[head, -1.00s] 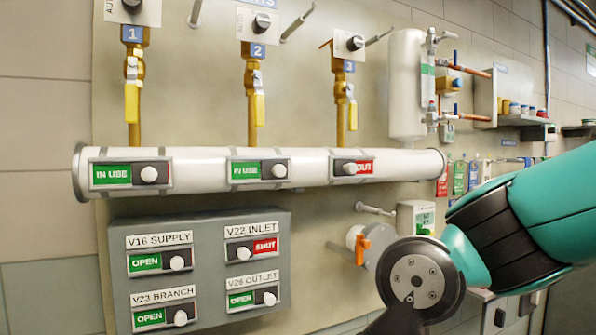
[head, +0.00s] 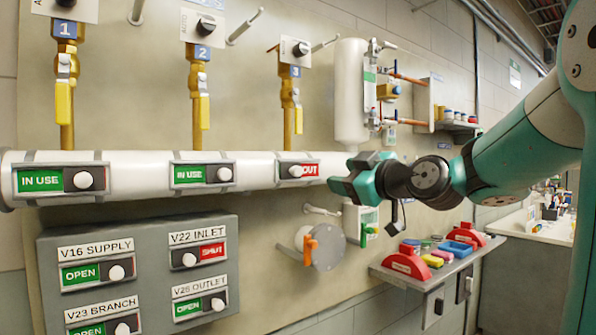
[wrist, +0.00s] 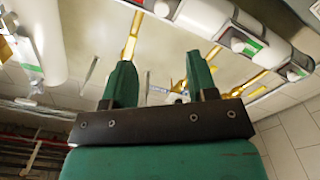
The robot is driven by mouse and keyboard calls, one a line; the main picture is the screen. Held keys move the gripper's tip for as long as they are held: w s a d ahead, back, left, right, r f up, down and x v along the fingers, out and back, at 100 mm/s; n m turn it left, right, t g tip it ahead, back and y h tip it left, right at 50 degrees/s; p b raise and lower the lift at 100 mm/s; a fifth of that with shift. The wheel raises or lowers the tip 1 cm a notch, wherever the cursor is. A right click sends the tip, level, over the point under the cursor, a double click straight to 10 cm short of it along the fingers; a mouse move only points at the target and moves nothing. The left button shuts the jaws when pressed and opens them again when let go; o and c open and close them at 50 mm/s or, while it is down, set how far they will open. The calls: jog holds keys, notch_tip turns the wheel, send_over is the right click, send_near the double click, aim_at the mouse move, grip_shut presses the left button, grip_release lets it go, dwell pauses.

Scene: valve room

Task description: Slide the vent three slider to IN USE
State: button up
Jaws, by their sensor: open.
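The vent three slider (head: 297,171) is on the white pipe below the tag 3 valve. Its white knob is at the left of its slot and the red OUT label shows to its right. In the wrist view, which looks tilted or inverted, a knob with a red patch beside it at the top edge appears to be this slider (wrist: 162,8). My gripper (head: 345,176) is by the pipe's right end, right of the slider and apart from it. In the wrist view its two green fingers (wrist: 161,80) are spread with nothing between them.
Two other sliders on the pipe (head: 130,180) show green IN USE. A grey panel (head: 215,285) with several sliders sits below. A white tank (head: 352,92) hangs above my gripper, and an orange-handled valve (head: 318,247) is below. A shelf with red items (head: 405,266) is lower right.

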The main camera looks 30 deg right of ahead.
aim_at(300, 173)
jog(key=w+p, duration=0.2)
jog(key=w, duration=0.3)
jog(key=w+p, duration=0.2)
jog(key=w, duration=0.3)
jog(key=w+p, duration=0.3)
jog(key=w, duration=0.2)
jog(key=shift+a, duration=0.4)
jog(key=shift+w, duration=0.5)
jog(key=shift+f, duration=0.1)
grip_shut()
